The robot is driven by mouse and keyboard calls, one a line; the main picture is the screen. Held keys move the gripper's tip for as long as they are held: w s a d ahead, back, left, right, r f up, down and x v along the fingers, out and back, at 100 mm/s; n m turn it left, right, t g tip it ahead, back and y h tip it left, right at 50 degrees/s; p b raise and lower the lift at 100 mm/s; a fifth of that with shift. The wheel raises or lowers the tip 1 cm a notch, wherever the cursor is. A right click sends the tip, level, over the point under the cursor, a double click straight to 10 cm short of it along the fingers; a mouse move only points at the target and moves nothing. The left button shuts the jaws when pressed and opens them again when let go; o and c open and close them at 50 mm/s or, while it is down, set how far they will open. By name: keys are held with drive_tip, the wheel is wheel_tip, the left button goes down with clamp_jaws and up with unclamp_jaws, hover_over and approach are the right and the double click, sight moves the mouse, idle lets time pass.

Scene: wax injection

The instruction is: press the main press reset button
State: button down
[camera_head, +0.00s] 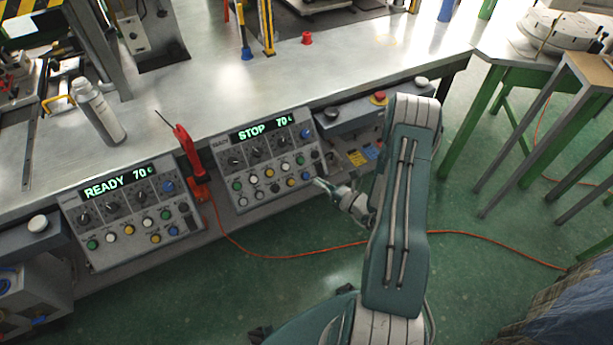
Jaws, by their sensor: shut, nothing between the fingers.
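Two grey control panels hang along the bench front. The left panel (128,211) reads "READY 70" and the right panel (262,157) reads "STOP 70". Each has black knobs and several coloured buttons, including a large blue button on the left panel (168,187) and another on the right panel (305,133). The labels are too small to read, so I cannot tell which is the main press reset button. My gripper (318,182) is shut and empty, by the lower right corner of the right panel. I cannot tell whether it touches the panel.
A red-handled tool (186,152) stands between the panels. The metal bench (230,85) holds a silver bottle (100,112). A red emergency button (379,97) sits right of the right panel. An orange cable (460,233) crosses the green floor. Green-legged tables stand at right.

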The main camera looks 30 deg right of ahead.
sight(298, 172)
drive_tip(key=shift+w+a+f, duration=0.1)
drive_tip(key=shift+w+f, duration=1.05)
drive_tip(key=shift+w, duration=0.25)
drive_tip(key=shift+w+a+f, duration=0.1)
drive_tip(key=shift+w+f, duration=1)
drive_tip(key=shift+w, duration=0.25)
drive_tip(key=shift+w+f, duration=0.1)
drive_tip(key=shift+w+f, duration=0.1)
drive_tip(key=shift+w, duration=0.05)
drive_tip(key=shift+w+f, duration=0.25)
drive_tip(key=shift+w, duration=0.1)
idle(0.4)
drive_tip(key=shift+s+r, duration=0.55)
drive_tip(key=shift+s, duration=0.1)
drive_tip(key=shift+s+d+r, duration=0.1)
drive_tip(key=shift+s+r, duration=0.7)
drive_tip(key=shift+s, duration=0.2)
drive_tip(key=shift+s+r, duration=0.8)
drive_tip(key=shift+s, duration=0.15)
